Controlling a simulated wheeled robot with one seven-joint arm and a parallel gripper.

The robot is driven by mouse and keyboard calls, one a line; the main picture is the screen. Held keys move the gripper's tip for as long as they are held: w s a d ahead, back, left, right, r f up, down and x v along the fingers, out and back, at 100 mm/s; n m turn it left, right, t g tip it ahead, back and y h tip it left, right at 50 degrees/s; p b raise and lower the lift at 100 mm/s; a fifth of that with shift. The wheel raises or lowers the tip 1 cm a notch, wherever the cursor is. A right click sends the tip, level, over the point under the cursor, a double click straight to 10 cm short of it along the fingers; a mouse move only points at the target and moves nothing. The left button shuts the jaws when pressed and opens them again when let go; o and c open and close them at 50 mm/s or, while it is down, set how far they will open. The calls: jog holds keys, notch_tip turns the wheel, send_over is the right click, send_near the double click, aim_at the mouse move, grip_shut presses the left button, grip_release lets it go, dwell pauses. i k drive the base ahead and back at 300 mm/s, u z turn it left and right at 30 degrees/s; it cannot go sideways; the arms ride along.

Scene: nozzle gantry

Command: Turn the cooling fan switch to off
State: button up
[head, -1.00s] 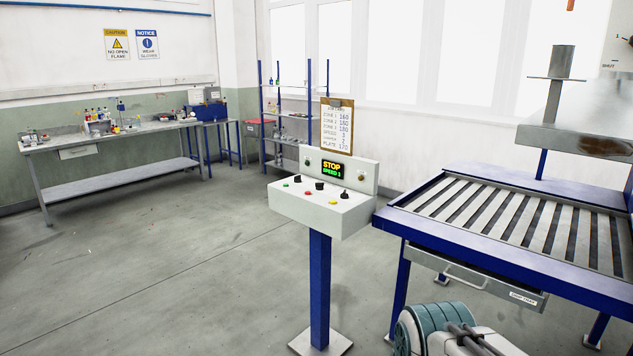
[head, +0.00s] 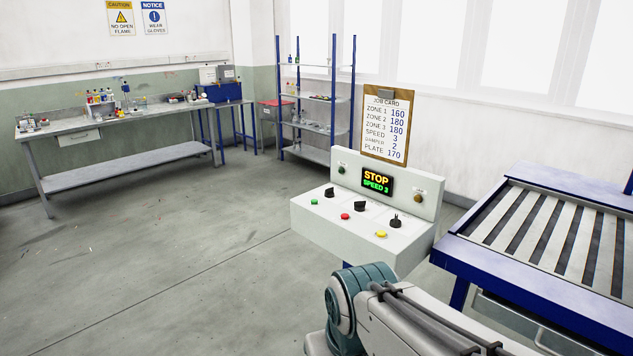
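A white control box (head: 345,237) shows right of centre in the head view. Its sloped top carries three black knobs: a left one (head: 329,191), a middle one (head: 360,206) and a right one (head: 395,222). Their labels are too small to read, so I cannot tell which is the cooling fan switch or how it is set. A green button (head: 314,201), a red button (head: 345,216) and a yellow button (head: 380,234) sit in front of the knobs. The display (head: 377,181) behind them reads STOP, SPEED 3. My gripper is out of view; only part of my arm shows, at the bottom.
A job card on a clipboard (head: 387,124) stands above the box. A blue-framed slatted table (head: 460,252) is close on the right. A workbench (head: 125,137) and a blue shelf rack (head: 317,98) stand farther back. The floor at left is clear.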

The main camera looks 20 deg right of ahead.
aim_at(359, 206)
jog(key=z, duration=0.35)
jog(key=i, duration=1.55)
jog(key=z, duration=0.55)
